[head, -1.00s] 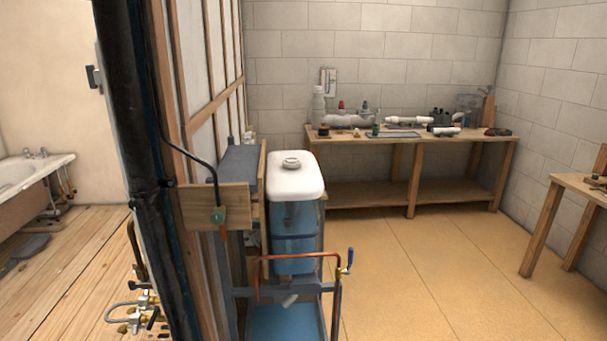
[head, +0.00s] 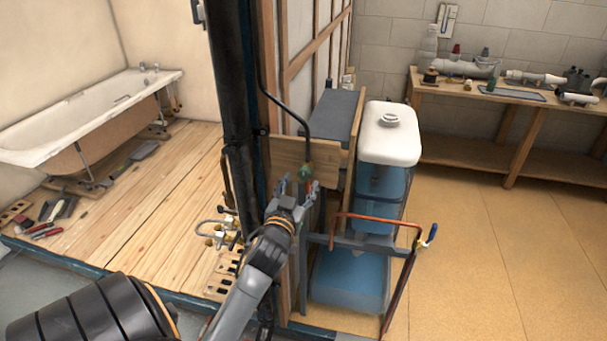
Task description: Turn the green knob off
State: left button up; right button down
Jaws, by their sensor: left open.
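The green knob (head: 306,171) is small and sits on a wooden board (head: 272,156) at the lower end of a bent black pipe (head: 262,75). A short orange-copper piece shows just below it. My left gripper (head: 294,184) is open, just below and slightly left of the knob, with its fingers pointing up toward it. I cannot tell whether a finger touches the knob. My right gripper is not in view.
A black vertical pipe (head: 232,90) stands close left of my left arm. To the right are a white-topped tank (head: 392,135) and a copper pipe (head: 375,219) with a blue-handled valve (head: 431,234). A bathtub (head: 90,115) is at the left. Open floor lies at the right.

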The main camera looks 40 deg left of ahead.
aim_at(303, 176)
pick_arm(q)
jog(key=shift+x, duration=1.75)
jog(key=c, duration=1.1)
jog(key=shift+c, duration=0.2)
